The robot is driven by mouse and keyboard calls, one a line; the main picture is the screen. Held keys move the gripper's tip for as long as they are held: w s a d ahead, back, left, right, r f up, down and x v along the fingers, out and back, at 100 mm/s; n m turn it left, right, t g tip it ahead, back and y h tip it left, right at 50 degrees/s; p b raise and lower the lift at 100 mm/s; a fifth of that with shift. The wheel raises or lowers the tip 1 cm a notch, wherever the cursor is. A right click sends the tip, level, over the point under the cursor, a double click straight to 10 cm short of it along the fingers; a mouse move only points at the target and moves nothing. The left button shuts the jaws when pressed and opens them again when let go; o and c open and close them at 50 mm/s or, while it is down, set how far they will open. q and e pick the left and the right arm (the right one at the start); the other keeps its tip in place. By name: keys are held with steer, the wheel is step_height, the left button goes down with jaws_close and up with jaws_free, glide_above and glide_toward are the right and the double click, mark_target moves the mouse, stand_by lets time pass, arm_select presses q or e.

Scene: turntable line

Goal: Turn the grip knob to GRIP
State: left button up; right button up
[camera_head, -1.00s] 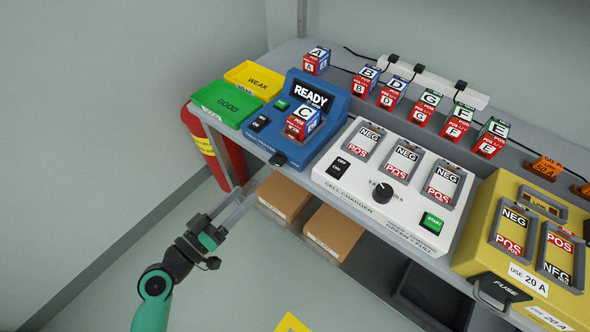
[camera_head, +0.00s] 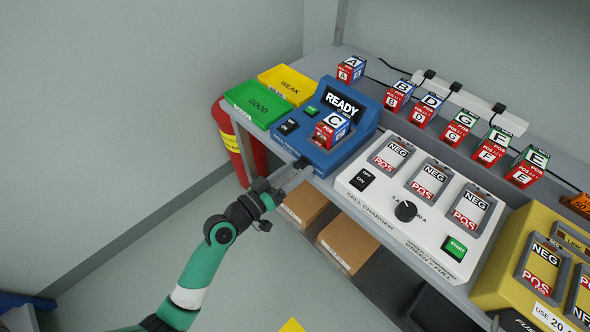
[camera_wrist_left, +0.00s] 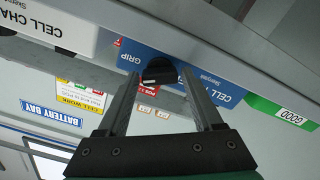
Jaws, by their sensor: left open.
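The grip knob is a small black knob (camera_head: 300,162) on the front face of the blue tester (camera_head: 352,151), which has a READY screen and holds cell C (camera_head: 332,129). In the left wrist view the knob (camera_wrist_left: 158,72) sits beside the word GRIP on the blue front panel (camera_wrist_left: 200,82). My left gripper (camera_head: 298,174) is open, its fingers pointing at the knob. In the wrist view its fingers (camera_wrist_left: 160,88) lie on either side of the knob; I cannot tell whether they touch it. My right gripper is not in view.
The white cell charger (camera_head: 415,195) stands right of the tester. Green GOOD (camera_head: 240,107) and yellow WEAK (camera_head: 289,84) trays are at the left. Several cells stand along the back. Cardboard boxes (camera_head: 350,243) sit below the table, and the floor in front is free.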

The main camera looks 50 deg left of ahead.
arm_select(q)
jaws_close()
steer(key=shift+f+m+b, duration=0.15)
steer(key=shift+m+b, duration=1.25)
steer(key=shift+m, duration=0.3)
steer(key=shift+m+b, duration=0.6)
steer(key=shift+m, duration=0.5)
jaws_free()
